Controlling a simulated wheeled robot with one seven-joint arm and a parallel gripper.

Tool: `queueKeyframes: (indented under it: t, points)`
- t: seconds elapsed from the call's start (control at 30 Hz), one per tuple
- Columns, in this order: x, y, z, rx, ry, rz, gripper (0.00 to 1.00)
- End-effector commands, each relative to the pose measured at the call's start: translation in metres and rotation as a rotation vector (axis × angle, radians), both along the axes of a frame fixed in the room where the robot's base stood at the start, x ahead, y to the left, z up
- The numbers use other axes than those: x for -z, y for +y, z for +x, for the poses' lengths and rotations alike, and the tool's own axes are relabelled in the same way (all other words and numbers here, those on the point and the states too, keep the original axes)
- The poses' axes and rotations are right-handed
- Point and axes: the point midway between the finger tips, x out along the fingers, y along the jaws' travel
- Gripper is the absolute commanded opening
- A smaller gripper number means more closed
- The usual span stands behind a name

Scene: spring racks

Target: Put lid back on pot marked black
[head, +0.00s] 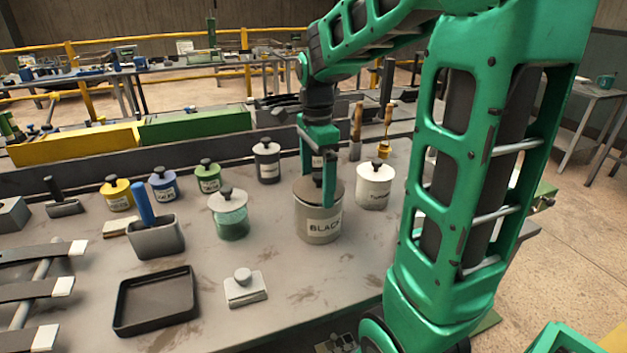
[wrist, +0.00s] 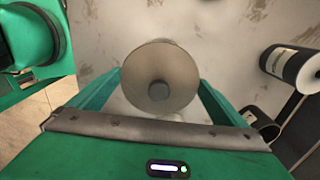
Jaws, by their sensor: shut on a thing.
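The pot marked BLACK (head: 318,228) stands upright on the grey bench, a grey-beige round pot with a white label. A round brown-grey lid (head: 308,187) is at its mouth and looks level. In the wrist view the lid (wrist: 178,92) is a tan disc with a dark round knob (wrist: 159,91) in its middle. My gripper (head: 319,192) points down over the pot. Its fingers sit on opposite sides of the lid's edge, shut on it. One finger hides part of the lid and its knob in the head view. I cannot tell whether the lid rests fully on the rim.
A white lidded pot (head: 374,187) stands close to the right, a green glass jar (head: 229,216) to the left. Other lidded pots (head: 266,160) stand behind. A black tray (head: 155,322) and a pale block with a knob (head: 245,289) lie in front. Bench front of the pot is clear.

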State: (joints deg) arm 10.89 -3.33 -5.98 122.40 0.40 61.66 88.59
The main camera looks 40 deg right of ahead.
Motion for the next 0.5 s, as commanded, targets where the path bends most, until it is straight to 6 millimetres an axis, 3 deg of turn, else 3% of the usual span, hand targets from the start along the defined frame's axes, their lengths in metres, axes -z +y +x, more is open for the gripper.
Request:
queueKeyframes:
  t: [0.33,0.37,0.5]
  points:
    - [0.0003,0.0000,0.0000,0.000,0.000,0.000,0.72]
    - [0.0003,0.0000,0.0000,0.000,0.000,0.000,1.00]
    - [0.0003,0.0000,0.0000,0.000,0.000,0.000,1.00]
